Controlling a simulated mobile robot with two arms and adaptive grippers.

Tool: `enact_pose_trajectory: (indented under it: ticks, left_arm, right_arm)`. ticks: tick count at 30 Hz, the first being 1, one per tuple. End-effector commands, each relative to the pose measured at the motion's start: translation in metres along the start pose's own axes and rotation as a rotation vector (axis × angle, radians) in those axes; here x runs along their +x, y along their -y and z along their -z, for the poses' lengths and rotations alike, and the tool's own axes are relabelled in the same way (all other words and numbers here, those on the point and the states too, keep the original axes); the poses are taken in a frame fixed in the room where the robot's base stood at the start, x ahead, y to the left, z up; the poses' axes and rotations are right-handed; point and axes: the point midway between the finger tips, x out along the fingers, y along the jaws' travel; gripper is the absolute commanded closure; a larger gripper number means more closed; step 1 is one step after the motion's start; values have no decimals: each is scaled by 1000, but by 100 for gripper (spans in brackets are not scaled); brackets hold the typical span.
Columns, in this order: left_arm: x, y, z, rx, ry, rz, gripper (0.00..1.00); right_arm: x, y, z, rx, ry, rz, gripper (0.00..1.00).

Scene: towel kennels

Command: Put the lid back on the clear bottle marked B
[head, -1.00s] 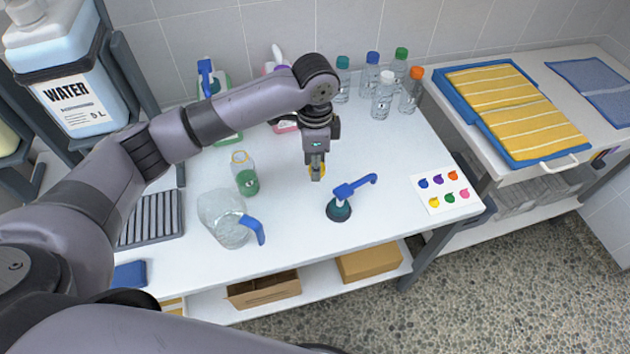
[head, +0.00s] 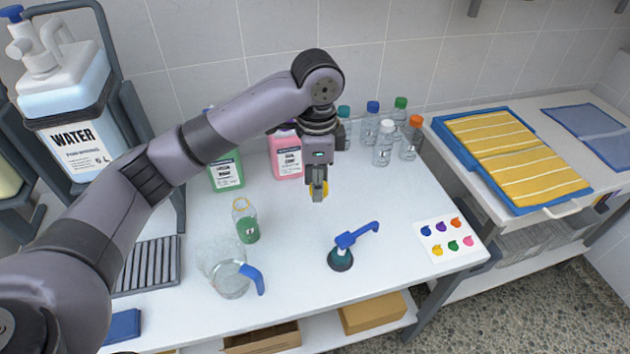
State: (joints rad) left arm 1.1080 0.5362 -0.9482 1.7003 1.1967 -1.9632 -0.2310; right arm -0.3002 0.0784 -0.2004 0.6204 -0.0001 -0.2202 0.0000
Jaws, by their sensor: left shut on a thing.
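My left gripper (head: 319,193) is shut on a small yellow lid (head: 325,188), which is mostly hidden behind the fingers. It holds the lid in the air over the white bench, to the right of an open clear bottle (head: 247,223). This bottle stands upright, has a yellow ring at its neck and holds green liquid in its lower part. Its small label is too small to read. The gripper and the bottle are apart. My right gripper is not in view.
Green (head: 227,172) and pink (head: 287,157) containers stand behind. Several capped bottles (head: 383,147) line the back right. A colour-dot card (head: 448,239) lies right. The bench middle is clear.

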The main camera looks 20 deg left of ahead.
Motion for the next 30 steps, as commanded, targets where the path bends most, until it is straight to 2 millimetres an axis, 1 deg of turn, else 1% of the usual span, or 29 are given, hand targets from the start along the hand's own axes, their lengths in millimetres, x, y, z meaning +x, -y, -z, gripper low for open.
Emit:
enact_pose_trajectory:
  ticks: [4, 7, 15, 19, 24, 30]
  left_arm:
    - [3, -9, -9, -107, -1, 3, 81]
    - [6, -21, -20, -268, -4, 8, 81]
    - [16, -73, -59, -809, -9, 8, 81]
    - [19, -95, -73, -1010, -6, 3, 81]
    - [22, -111, -84, -1159, 0, 1, 81]
    - [22, -114, -86, -1197, 2, 0, 81]
  right_arm:
    - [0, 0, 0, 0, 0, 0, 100]
    - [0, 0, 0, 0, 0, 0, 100]
    - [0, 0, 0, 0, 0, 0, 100]
    - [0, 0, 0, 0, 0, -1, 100]
    - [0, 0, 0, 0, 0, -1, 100]
    - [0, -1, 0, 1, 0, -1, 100]
